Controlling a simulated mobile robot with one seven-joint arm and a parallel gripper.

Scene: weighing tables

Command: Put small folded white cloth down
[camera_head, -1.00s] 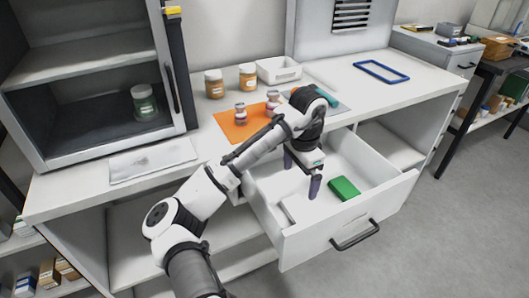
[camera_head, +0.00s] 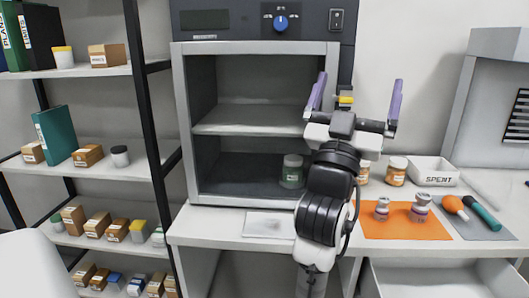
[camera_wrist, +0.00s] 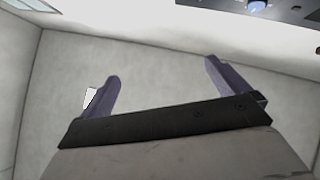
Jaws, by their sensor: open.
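My gripper (camera_head: 356,88) is raised in front of the right side of the open-fronted cabinet (camera_head: 183,120), fingers pointing up. Its two purple fingers are wide apart with nothing between them; the wrist view shows the same empty gap (camera_wrist: 162,70). I cannot make out a folded white cloth for certain in any view. A flat pale sheet (camera_head: 268,224) lies on the counter in front of the cabinet, partly behind my arm.
An orange mat (camera_head: 385,230) with two small vials is at right, near a white SPENT bin (camera_head: 433,172). The open drawer (camera_head: 440,280) is below. Shelves (camera_head: 100,166) with small boxes stand at left.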

